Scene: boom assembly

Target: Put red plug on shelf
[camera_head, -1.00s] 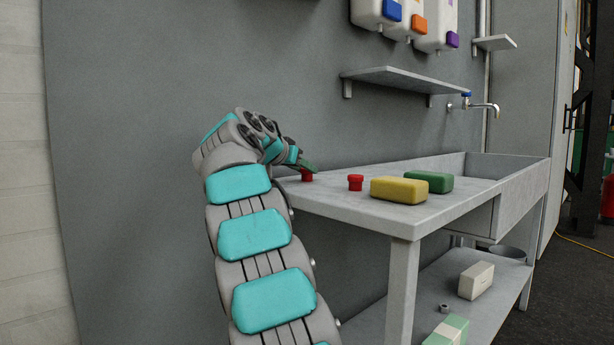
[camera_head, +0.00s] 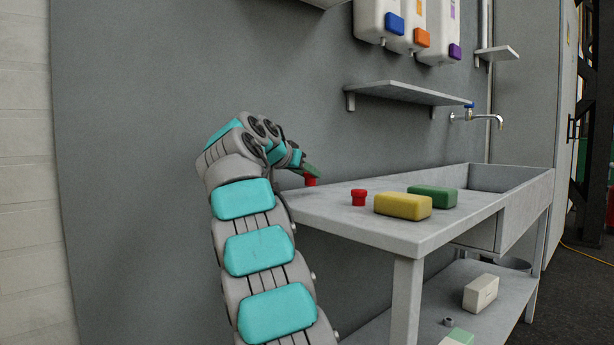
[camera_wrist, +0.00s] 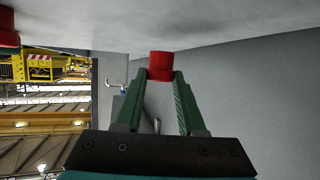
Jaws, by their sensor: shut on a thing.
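My gripper (camera_wrist: 162,84) is shut on a red plug (camera_wrist: 161,65), which sits between its green fingertips in the wrist view. In the head view this held plug (camera_head: 310,181) is at the left end of the grey table (camera_head: 385,232), slightly above its top. A second red plug (camera_head: 359,197) stands on the tabletop to the right of my gripper; it shows partly at the left edge of the wrist view (camera_wrist: 8,32). A grey wall shelf (camera_head: 408,92) hangs above the table and looks empty. A smaller wall shelf (camera_head: 498,53) is at its right.
A yellow block (camera_head: 403,206) and a green block (camera_head: 433,196) lie on the tabletop, near the sink (camera_head: 510,178). A tap (camera_head: 480,117) sticks out under the shelf. Dispensers (camera_head: 378,20) hang above it. The table's lower shelf (camera_head: 497,308) holds a pale block (camera_head: 481,293).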

